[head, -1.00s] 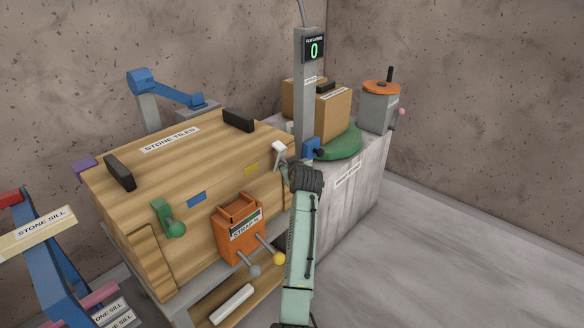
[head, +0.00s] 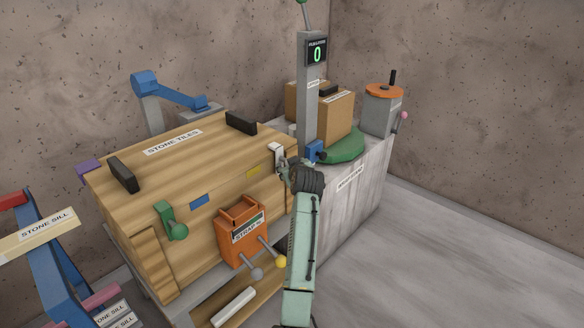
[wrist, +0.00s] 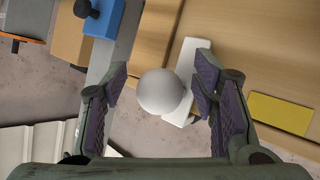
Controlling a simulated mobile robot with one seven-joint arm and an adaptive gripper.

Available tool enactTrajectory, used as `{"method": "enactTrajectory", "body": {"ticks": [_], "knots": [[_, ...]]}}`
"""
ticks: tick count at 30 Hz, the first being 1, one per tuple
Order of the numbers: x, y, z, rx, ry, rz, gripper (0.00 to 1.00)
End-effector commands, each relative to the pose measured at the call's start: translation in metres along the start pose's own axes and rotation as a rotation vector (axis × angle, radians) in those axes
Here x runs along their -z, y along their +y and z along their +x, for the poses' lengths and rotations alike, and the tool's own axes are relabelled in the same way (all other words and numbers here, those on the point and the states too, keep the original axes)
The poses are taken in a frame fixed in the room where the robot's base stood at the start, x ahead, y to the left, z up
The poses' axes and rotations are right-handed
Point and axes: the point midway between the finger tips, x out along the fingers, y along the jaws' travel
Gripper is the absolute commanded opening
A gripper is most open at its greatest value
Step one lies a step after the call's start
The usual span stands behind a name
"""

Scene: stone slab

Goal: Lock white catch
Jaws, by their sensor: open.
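The white catch (head: 276,150) is at the right end of the front of the wooden stone tiles crate (head: 150,185). In the wrist view the catch shows as a white plate (wrist: 190,62) against the wood, with a round white knob (wrist: 160,92) nearer to me. My gripper (head: 284,168) is at the catch in the head view and hides part of it. In the wrist view my gripper (wrist: 161,80) is open, with a finger on each side of the knob. A gap shows left of the knob; contact on the right is unclear.
An orange strap holder (head: 242,232), a green handle (head: 172,222) and a yellow patch (wrist: 280,113) are on the crate front. A grey post (head: 308,110) with a blue clamp (head: 315,151) stands close to my gripper. Open floor (head: 440,240) lies to the right.

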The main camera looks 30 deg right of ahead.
Motion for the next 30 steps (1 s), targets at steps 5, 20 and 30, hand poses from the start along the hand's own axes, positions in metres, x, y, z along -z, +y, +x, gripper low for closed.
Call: {"method": "enactTrajectory", "body": {"ticks": [5,20,30], "knots": [[-0.003,0.001,0.0,-0.001,-0.004,0.0,0.54],[-0.002,0.001,-0.069,-0.003,-0.001,0.0,0.54],[-0.001,0.0,-0.116,-0.001,-0.002,0.0,0.54]]}}
